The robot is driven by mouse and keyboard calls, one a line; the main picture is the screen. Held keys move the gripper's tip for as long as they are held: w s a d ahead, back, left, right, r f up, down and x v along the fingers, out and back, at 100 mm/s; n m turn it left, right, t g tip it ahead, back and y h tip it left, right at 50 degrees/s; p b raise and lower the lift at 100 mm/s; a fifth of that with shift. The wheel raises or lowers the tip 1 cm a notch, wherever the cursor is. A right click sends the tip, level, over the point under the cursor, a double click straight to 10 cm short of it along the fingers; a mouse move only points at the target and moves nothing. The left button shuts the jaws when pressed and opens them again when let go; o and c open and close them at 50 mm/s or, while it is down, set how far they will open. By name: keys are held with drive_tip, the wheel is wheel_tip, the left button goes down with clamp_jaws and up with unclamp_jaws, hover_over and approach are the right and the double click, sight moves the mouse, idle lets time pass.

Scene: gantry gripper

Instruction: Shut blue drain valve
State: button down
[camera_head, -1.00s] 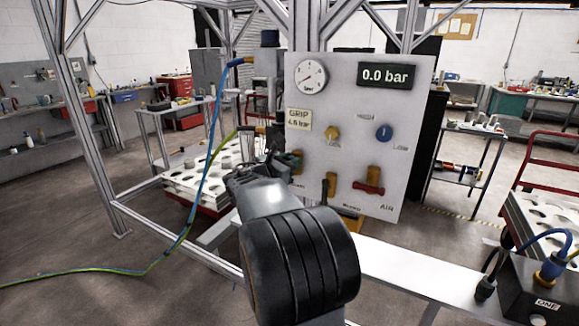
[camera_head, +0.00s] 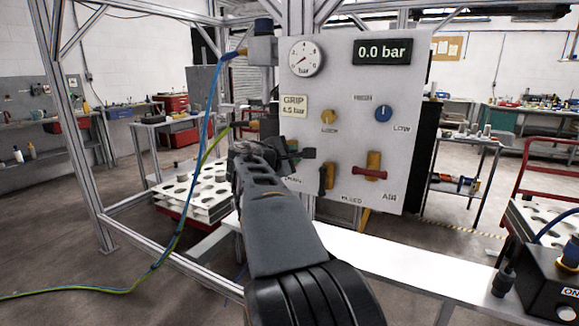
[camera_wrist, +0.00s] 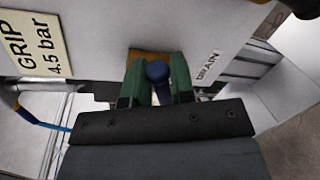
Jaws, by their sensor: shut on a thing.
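The blue drain valve handle (camera_wrist: 157,73) shows in the wrist view, end-on, in front of its brass-coloured body (camera_wrist: 148,55). The DRAIN label (camera_wrist: 207,65) is just right of it. My gripper (camera_wrist: 158,80) has one green finger on each side of the handle and is shut on it. In the head view my gripper (camera_head: 283,150) is at the lower left of the white panel (camera_head: 345,95), and my arm hides most of the valve. The handle's exact angle is hard to tell.
The panel also carries a gauge (camera_head: 305,58), a 0.0 bar display (camera_head: 382,51), a yellow knob (camera_head: 328,117), a blue knob (camera_head: 383,113), a black lever (camera_head: 326,178) and a red-handled air valve (camera_head: 370,173). A blue hose (camera_head: 206,125) hangs at the left.

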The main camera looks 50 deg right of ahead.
drive_tip(key=m+b, duration=0.1)
drive_tip(key=f+m+b, duration=0.1)
drive_tip(key=b, duration=0.1)
drive_tip(key=shift+s+m+t, duration=0.1)
drive_tip(key=shift+m+t, duration=0.2)
drive_tip(key=shift+m, duration=0.1)
drive_tip(key=shift+f+m+t+b, duration=0.1)
drive_tip(key=shift+m+t+b, duration=0.2)
drive_tip(key=shift+m+b, duration=0.55)
drive_tip(key=shift+b, duration=0.3)
drive_tip(key=c, duration=1.1)
unclamp_jaws()
drive_tip(key=shift+a, duration=0.1)
drive_tip(key=v, duration=1.3)
drive_tip(key=shift+s+a+r, duration=0.2)
drive_tip(key=shift+a+r, duration=0.05)
drive_tip(key=shift+r, duration=0.15)
drive_tip(key=shift+p, duration=0.3)
